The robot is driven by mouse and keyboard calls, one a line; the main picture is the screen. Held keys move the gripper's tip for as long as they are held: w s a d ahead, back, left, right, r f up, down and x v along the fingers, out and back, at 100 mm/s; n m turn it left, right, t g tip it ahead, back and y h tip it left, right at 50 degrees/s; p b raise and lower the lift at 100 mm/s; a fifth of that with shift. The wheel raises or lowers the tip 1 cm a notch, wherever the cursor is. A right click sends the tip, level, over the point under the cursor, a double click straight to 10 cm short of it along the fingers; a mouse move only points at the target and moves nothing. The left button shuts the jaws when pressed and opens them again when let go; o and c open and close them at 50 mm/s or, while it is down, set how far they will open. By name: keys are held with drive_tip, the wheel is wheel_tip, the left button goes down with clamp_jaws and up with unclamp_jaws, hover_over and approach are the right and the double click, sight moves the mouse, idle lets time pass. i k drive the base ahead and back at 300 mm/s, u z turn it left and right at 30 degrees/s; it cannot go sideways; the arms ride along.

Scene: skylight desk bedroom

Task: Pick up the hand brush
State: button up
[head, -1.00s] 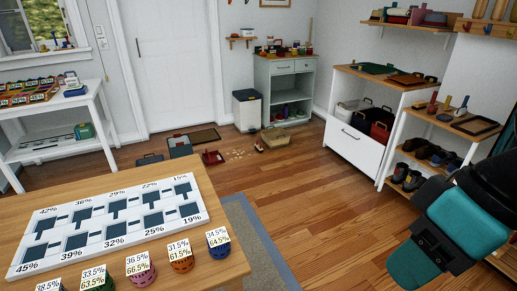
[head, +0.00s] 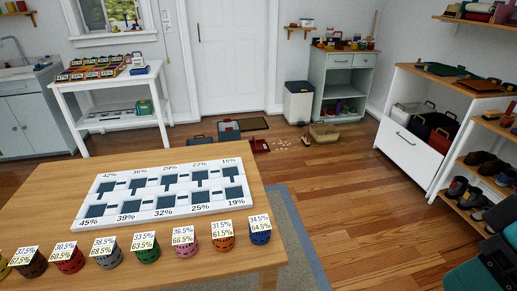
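A small dark, reddish item that looks like the hand brush (head: 305,139) lies on the wooden floor in the head view, in front of the tan toolbox. It is too small to make out bristles or handle clearly. A red dustpan (head: 260,146) lies to its left, with pale crumbs (head: 283,143) scattered between them. Only a teal and dark part of my arm shows at the bottom right corner. My gripper's fingers are out of view, far from the brush.
A wooden table (head: 50,200) with a white labelled board (head: 90,217) and several colored cups fills the near left. A white bin (head: 298,102) and a cabinet (head: 340,62) stand behind the brush. Open floor (head: 350,185) lies right of the table.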

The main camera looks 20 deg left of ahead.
sight(305, 140)
drive_tip(key=z, duration=0.3)
drive_tip(key=k, duration=0.4)
drive_tip(key=z, duration=0.75)
drive_tip(key=i, duration=0.25)
drive_tip(key=u, duration=0.85)
drive_tip(key=i, duration=1.9)
drive_tip(key=u, duration=0.95)
drive_tip(key=i, duration=2.05)
drive_tip(key=u, duration=0.2)
drive_tip(key=i, duration=2.3)
drive_tip(key=z, duration=0.1)
